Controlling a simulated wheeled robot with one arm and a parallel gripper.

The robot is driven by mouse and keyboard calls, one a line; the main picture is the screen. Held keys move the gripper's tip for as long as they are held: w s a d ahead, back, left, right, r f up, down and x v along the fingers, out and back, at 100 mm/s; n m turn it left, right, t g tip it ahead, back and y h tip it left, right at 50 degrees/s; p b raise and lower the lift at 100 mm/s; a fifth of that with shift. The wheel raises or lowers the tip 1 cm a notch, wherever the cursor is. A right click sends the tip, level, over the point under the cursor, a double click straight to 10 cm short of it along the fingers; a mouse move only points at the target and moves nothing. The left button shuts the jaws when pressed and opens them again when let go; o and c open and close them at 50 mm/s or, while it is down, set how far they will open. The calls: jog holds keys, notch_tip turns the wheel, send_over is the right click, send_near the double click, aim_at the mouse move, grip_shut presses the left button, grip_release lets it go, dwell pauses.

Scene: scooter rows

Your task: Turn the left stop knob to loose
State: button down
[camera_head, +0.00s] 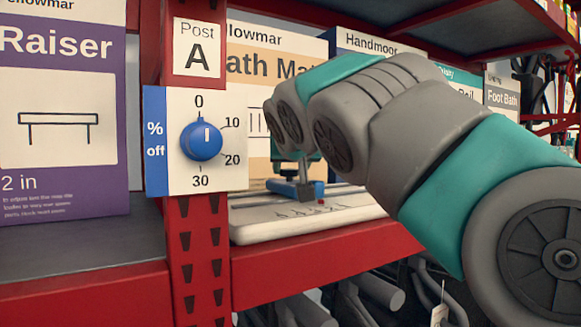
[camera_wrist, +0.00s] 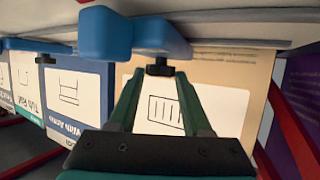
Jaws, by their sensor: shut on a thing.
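A black knob (camera_wrist: 160,70) sits on a blue stop block (camera_wrist: 160,38) in the wrist view, where the scene appears upside down. My gripper (camera_wrist: 159,76) has both fingertips closed around this knob. A second black knob (camera_wrist: 45,59) shows farther left in the wrist view, apart from my gripper. In the head view my gripper (camera_head: 303,172) reaches down to the blue stop (camera_head: 285,187) on a white board (camera_head: 300,219). The held knob is hidden there by the fingers. Whether it is tight or loose cannot be told.
The board lies on a red-edged shelf (camera_head: 330,237). Left of it stands a red post with a blue dial (camera_head: 203,140) marked 0 to 30. A purple Raiser box (camera_head: 60,110) is at the far left. Boxes stand close behind the board, and another shelf hangs above.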

jog(key=shift+d+n+y, duration=0.1)
jog(key=shift+n+y, duration=0.2)
jog(key=shift+y, duration=0.1)
jog(key=shift+d+n+y, duration=0.25)
jog(key=shift+n+y, duration=0.65)
jog(key=shift+y, duration=0.1)
jog(key=n+g+y, duration=0.1)
jog(key=n+y, duration=0.1)
jog(key=shift+w+d+r+n+g+y, duration=0.1)
jog(key=shift+w+d+n+g+y, duration=0.1)
jog(key=shift+w+n+g+y, duration=0.15)
jog(key=shift+w+d+n+g+y, duration=0.1)
jog(key=shift+d+n+g+y, duration=0.05)
jog(key=shift+n+g+y, duration=1)
jog(key=shift+d+n+y, duration=0.1)
jog(key=shift+n+y, duration=0.2)
jog(key=shift+n, duration=0.1)
jog(key=shift+w+f+n+g+y, duration=0.1)
jog(key=shift+f+n+g+y, duration=0.1)
jog(key=shift+n+g+y, duration=0.35)
jog(key=shift+c, duration=1.7)
grip_release()
jog(key=shift+g, duration=0.25)
jog(key=shift+d+r, duration=0.1)
